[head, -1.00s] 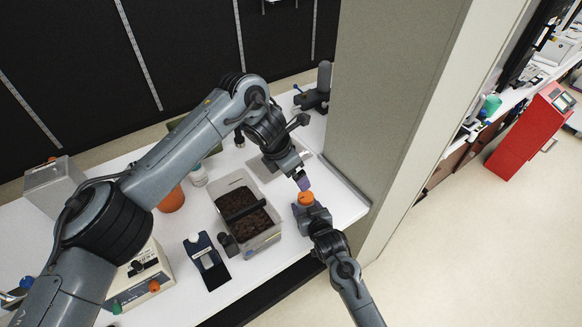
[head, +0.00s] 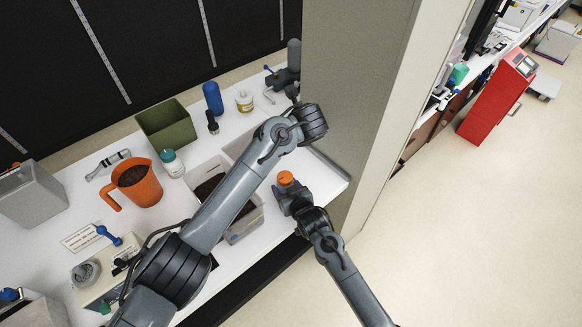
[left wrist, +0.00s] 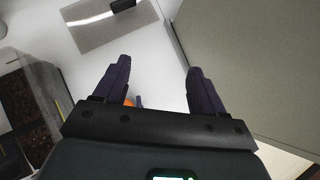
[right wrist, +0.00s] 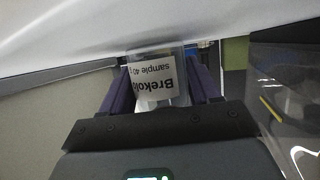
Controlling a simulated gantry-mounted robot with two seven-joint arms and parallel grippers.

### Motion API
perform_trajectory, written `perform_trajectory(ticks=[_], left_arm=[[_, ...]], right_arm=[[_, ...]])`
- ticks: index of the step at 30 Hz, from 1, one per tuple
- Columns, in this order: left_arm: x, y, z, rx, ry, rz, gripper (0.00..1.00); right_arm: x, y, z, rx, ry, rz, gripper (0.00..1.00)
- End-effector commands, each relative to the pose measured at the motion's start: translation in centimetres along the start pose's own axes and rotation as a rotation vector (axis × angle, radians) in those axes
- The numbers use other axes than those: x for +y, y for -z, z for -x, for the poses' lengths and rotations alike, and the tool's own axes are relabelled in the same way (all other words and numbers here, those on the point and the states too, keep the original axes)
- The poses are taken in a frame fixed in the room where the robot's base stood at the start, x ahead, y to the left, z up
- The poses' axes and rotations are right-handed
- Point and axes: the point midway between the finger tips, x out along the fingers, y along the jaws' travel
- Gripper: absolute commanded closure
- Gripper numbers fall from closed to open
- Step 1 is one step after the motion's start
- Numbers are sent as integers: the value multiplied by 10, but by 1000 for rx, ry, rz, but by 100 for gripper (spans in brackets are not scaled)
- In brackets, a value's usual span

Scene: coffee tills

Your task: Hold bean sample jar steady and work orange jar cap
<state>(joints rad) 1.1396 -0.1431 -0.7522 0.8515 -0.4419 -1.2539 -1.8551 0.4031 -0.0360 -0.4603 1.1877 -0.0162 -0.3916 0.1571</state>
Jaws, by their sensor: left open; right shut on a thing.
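The bean sample jar is in my right gripper. Its orange cap (head: 285,178) is on top in the head view, above the gripper's jaws (head: 290,198). In the right wrist view the clear jar with a white printed label (right wrist: 157,78) sits between the two fingers of my right gripper (right wrist: 160,88), which is shut on it. My left gripper (left wrist: 160,85) is open with nothing between its fingers. A bit of orange, probably the cap, shows low behind its left finger. In the head view my left arm hides the left gripper.
A clear bin of dark beans (head: 256,218) is partly covered by my left arm. An orange jug (head: 143,192), a white bottle with a teal cap (head: 172,164) and a green bin (head: 166,126) stand on the white counter. A grey partition (head: 385,90) rises close by on the right.

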Motion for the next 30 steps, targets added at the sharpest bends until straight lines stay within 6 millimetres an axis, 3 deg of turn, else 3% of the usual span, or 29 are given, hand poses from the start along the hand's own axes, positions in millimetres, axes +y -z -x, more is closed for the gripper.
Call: perform_trajectory(ticks=[6, 12, 20, 30], left_arm=[[22, 57, -6, 201, -194, 294, 30], [32, 93, -4, 329, -294, 424, 30], [37, 108, -12, 368, -324, 456, 30], [45, 121, -43, 365, -324, 454, 30]], right_arm=[[0, 1, 0, 1, 0, 0, 87], [0, 1, 0, 2, 0, 0, 87], [0, 1, 0, 2, 0, 0, 87], [0, 1, 0, 2, 0, 0, 87]])
